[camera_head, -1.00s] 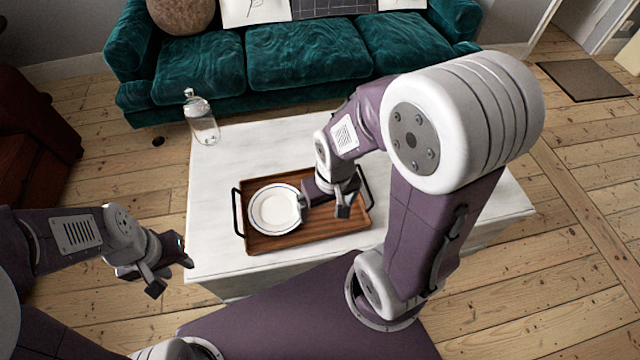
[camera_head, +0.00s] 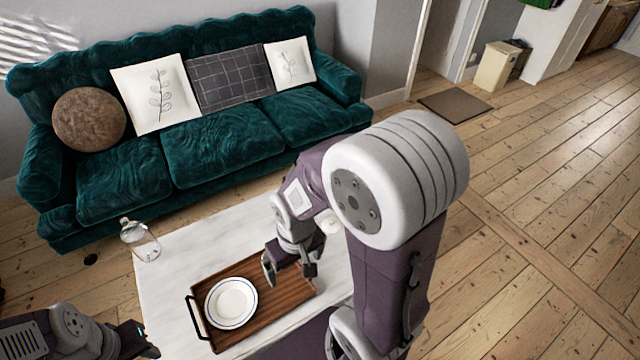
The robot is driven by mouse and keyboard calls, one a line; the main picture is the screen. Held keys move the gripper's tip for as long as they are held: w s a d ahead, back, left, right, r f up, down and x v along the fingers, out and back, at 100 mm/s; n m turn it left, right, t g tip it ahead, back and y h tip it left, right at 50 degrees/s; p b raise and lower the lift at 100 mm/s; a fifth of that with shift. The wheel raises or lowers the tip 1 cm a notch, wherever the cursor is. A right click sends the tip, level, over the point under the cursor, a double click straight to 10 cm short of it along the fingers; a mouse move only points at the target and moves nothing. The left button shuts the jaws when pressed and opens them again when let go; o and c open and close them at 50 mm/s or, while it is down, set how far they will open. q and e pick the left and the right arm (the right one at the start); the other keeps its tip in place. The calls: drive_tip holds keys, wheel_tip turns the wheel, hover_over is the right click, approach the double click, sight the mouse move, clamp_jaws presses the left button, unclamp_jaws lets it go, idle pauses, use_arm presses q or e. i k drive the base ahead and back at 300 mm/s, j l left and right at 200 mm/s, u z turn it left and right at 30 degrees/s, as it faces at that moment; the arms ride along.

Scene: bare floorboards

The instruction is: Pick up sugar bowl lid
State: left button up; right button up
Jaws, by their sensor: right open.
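My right gripper (camera_head: 289,270) is open, pointing down over the far right part of a wooden tray (camera_head: 245,273) on the pale table. I see nothing between its fingers. A small white rounded shape (camera_head: 329,222) shows beside my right wrist, partly hidden by my arm. I cannot tell whether it is the sugar bowl or its lid. No lid can be made out clearly. My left gripper (camera_head: 143,342) is at the bottom left, partly cut off, left of the tray and away from it.
A white plate (camera_head: 231,303) with a dark rim line lies on the tray. A clear glass bottle (camera_head: 140,240) stands at the table's far left corner. A green sofa (camera_head: 215,148) stands behind the table. My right arm hides the table's right side.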

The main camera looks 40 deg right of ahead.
sight(329, 225)
drive_tip(key=k+l+z, duration=0.1)
drive_tip(key=z, duration=0.3)
drive_tip(key=k+l+z, duration=0.1)
drive_tip(key=z, duration=0.25)
drive_tip(key=l+z, duration=0.15)
drive_tip(key=z, duration=0.25)
drive_tip(key=k, duration=0.05)
